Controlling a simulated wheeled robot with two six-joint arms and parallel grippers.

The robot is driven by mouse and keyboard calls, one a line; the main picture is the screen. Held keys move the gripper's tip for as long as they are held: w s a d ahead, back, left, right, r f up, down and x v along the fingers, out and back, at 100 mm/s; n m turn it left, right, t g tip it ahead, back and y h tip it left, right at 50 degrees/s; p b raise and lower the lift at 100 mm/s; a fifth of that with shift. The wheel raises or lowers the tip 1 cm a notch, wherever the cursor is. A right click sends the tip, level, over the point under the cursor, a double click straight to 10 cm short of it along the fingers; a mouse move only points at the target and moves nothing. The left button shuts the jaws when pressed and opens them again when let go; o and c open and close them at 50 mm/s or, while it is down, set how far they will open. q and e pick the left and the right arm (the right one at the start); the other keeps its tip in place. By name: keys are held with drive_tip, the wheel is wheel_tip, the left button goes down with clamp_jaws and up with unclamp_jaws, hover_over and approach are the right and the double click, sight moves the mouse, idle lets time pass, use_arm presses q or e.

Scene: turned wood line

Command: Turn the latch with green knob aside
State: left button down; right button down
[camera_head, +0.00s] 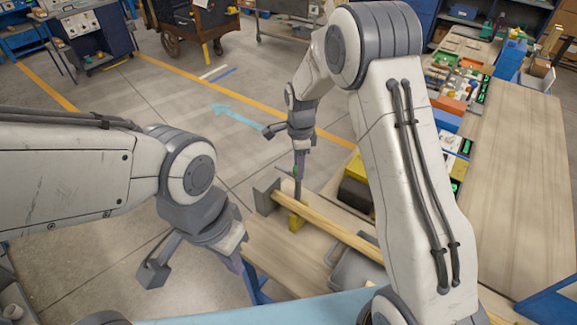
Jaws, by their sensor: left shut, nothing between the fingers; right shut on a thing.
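My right gripper (297,172) points down over the near wooden bench and is shut on the green knob (295,171), of which only a small green patch shows between the fingers. Below the knob stands a dark upright piece, which seems part of the latch. The exact angle of the latch cannot be told. My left gripper (237,263) is shut and empty, lower left of the bar and near the bench's left edge.
A grey end plate (265,196) stands at the bar's far end. A grey tray-like box (352,268) and a yellow and black machine part (356,182) lie beside the bar. Small coloured parts line the long wooden table (520,185) on the right. Open floor lies beyond the bench.

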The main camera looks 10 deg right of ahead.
drive_tip(key=shift+w+r, duration=0.1)
drive_tip(key=shift+c, duration=2.1)
unclamp_jaws()
drive_tip(key=shift+r, duration=0.35)
wheel_tip(320, 180, up, 10)
drive_tip(key=b, duration=0.2)
drive_tip(key=shift+f+b, duration=0.15)
drive_tip(key=shift+b, duration=0.15)
